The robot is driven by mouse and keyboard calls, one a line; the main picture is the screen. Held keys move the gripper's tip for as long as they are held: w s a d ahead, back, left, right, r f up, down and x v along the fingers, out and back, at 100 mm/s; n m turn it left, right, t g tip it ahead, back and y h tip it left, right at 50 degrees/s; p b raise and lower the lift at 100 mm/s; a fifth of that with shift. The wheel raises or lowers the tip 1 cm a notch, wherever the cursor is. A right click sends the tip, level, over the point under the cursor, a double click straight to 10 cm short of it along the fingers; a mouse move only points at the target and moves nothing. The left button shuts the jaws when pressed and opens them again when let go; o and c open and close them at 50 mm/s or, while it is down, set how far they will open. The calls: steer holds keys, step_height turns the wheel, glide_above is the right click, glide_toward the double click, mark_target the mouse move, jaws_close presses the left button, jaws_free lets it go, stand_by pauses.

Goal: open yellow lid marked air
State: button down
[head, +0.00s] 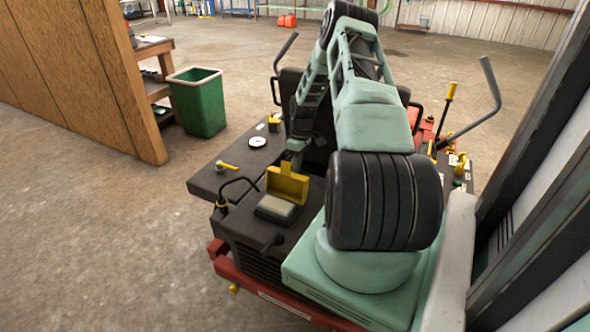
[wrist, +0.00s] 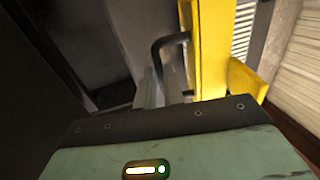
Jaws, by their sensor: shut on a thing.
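The yellow lid (head: 288,184) stands raised, roughly upright, on its box on the dark machine deck in the head view. The pale grey inside of the box (head: 276,208) shows in front of it. I cannot read a mark on the lid. My gripper (head: 291,164) reaches down behind the lid's upper edge. In the wrist view the yellow lid (wrist: 212,50) fills the upper middle, with a black bent handle (wrist: 160,52) on its side. My gripper (wrist: 164,88) is shut at this handle; the exact contact is partly hidden.
A green bin (head: 197,101) and a wooden partition (head: 90,70) stand farther left. Dark steel posts are close on the right. Floor at left is clear.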

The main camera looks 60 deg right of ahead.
steer(key=shift+s+d+f, duration=0.2)
steer(key=shift+d+f, duration=0.15)
steer(key=shift+d, duration=0.35)
steer(key=c, duration=1.5)
jaws_free()
steer(key=shift+w+d+f, duration=0.1)
steer(key=shift+d+f, duration=0.05)
steer(key=shift+w+a+r, duration=0.15)
steer(key=shift+a+r, duration=0.05)
steer(key=shift+a, duration=0.05)
